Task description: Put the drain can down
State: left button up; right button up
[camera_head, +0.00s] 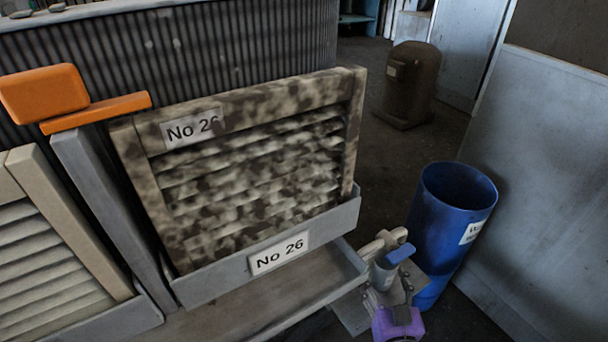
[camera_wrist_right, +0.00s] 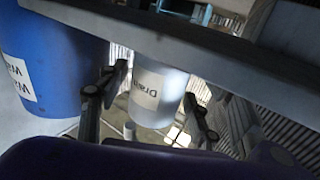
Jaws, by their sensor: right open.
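The drain can (camera_wrist_right: 158,92) is a pale grey cylinder with a white label whose letters begin "Drai". It also shows in the head view (camera_head: 383,276), at the lower right, beneath a pale pipe end (camera_head: 385,243) with a blue lever (camera_head: 400,254). My right gripper (camera_wrist_right: 156,82) is open, with one dark finger on each side of the can. Whether either finger touches it is unclear. In the head view the right gripper (camera_head: 393,290) is low beside the can, above a purple wrist part. The can's base and what bears it are hidden. My left gripper is not in view.
A blue barrel (camera_head: 452,228) with a white label stands right of the can. A louvred panel marked No 26 (camera_head: 250,165) sits in a grey holder above a grey ledge (camera_head: 270,305). Orange blocks (camera_head: 45,95) are at left.

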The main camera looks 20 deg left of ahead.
jog(key=p+v, duration=0.4)
jog(key=v, duration=0.7)
jog(key=shift+s, duration=0.25)
